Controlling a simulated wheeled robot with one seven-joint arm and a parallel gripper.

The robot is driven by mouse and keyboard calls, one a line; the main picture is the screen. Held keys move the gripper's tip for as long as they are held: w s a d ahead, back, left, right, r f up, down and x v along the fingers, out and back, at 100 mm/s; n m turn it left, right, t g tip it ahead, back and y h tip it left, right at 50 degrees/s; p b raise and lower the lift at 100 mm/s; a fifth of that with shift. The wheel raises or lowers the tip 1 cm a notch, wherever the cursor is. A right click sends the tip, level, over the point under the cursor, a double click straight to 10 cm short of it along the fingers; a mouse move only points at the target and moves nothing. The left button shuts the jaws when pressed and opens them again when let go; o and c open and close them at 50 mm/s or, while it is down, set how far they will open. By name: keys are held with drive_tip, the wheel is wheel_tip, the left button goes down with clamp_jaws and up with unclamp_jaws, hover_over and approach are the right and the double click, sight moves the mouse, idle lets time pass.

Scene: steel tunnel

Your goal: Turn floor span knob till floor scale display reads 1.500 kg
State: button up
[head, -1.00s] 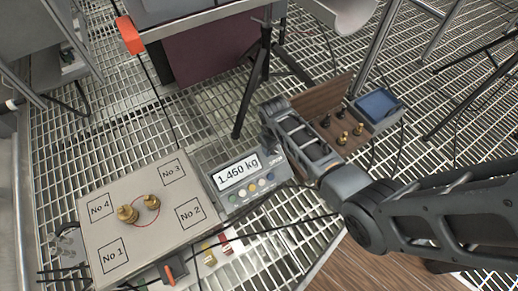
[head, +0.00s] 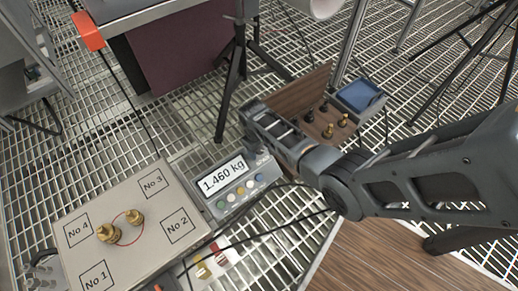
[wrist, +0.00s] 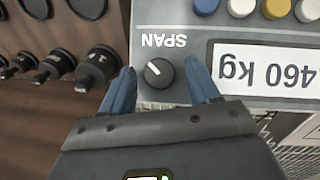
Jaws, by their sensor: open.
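The floor scale display (head: 222,175) reads 1.460 kg in the head view. It shows upside down and partly cut off in the wrist view (wrist: 268,71). The span knob (wrist: 158,73) is a small dark round knob with a white pointer line, beside the word SPAN on the grey panel. My gripper's blue fingers (wrist: 162,88) are open, one on each side of the knob, with visible gaps on both sides in the picture. In the head view my gripper and arm hide the knob.
The scale platform (head: 95,255) has numbered squares and two brass weights (head: 121,227) near its middle. A wooden box (head: 308,100) with black and brass pieces and a blue-topped box (head: 360,97) stand beyond my arm. Coloured buttons (wrist: 241,8) line the panel. Cables cross the grating.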

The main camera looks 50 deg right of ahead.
drive_tip(key=shift+c, duration=0.2)
drive_tip(key=c, duration=1)
drive_tip(key=shift+m, duration=0.3)
drive_tip(key=shift+s+d+m+t+y+p, duration=0.1)
drive_tip(key=shift+m+t+y+p, duration=0.2)
drive_tip(key=shift+m+y+p, duration=0.55)
drive_tip(key=shift+s+d+m+t+y, duration=0.1)
drive_tip(key=shift+m+t+y, duration=0.25)
drive_tip(key=shift+m+y, duration=0.6)
drive_tip(key=shift+d+m+t+y, duration=0.1)
drive_tip(key=shift+m+t+y, duration=0.3)
drive_tip(key=shift+m, duration=1)
